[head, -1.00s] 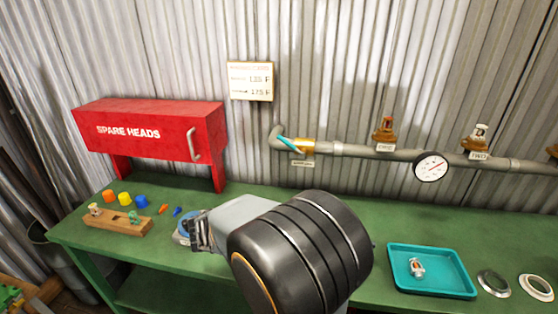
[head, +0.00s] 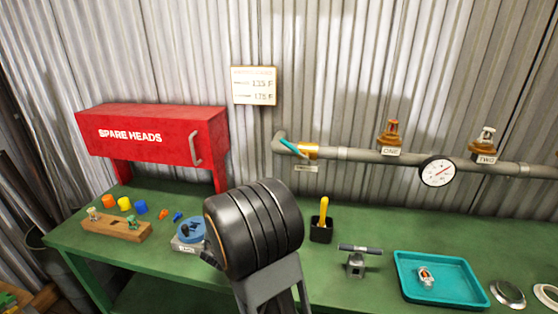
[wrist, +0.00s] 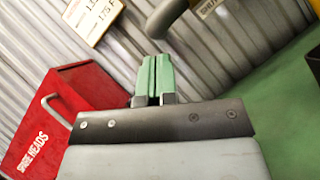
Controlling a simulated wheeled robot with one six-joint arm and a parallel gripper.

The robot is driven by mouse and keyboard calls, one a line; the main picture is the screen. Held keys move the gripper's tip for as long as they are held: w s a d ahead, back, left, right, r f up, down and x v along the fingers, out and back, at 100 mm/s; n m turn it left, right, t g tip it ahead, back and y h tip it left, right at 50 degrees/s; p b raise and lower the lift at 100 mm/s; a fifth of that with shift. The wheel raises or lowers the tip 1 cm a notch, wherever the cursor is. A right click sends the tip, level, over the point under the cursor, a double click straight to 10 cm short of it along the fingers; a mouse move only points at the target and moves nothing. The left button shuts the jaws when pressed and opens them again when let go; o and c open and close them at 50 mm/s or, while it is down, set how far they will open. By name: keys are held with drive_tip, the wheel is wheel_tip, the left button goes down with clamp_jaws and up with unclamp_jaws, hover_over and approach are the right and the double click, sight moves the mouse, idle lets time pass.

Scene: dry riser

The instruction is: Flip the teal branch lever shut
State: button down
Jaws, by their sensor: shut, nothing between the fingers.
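The teal branch lever (head: 290,147) is on the brass valve (head: 308,151) at the left end of the grey wall pipe (head: 350,154). It slants from upper left down to the right, close to the pipe's elbow. My gripper shows in the wrist view with its green fingertips (wrist: 154,78) together and nothing between them. The grey pipe elbow (wrist: 165,18) lies just beyond the fingertips there, apart from them. The lever cannot be made out in the wrist view. In the head view my dark wrist hides the fingers.
The red spare heads box (head: 150,140) stands left of the pipe. The gauge (head: 437,172) and two heads are on the pipe to the right.

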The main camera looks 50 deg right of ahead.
drive_tip(key=p, duration=0.2)
approach(293, 149)
drive_tip(key=w+d, duration=0.5)
drive_tip(key=shift+s+d+r+p, duration=0.15)
drive_tip(key=shift+s+r, duration=0.1)
drive_tip(key=shift+r, duration=0.25)
drive_tip(key=shift+s+d+r+p, duration=0.1)
drive_tip(key=shift+s+d+r, duration=0.15)
drive_tip(key=shift+r, duration=0.2)
drive_tip(key=shift+s+d+r+p, duration=0.1)
drive_tip(key=shift+s+r, duration=0.1)
drive_tip(key=shift+r, duration=0.3)
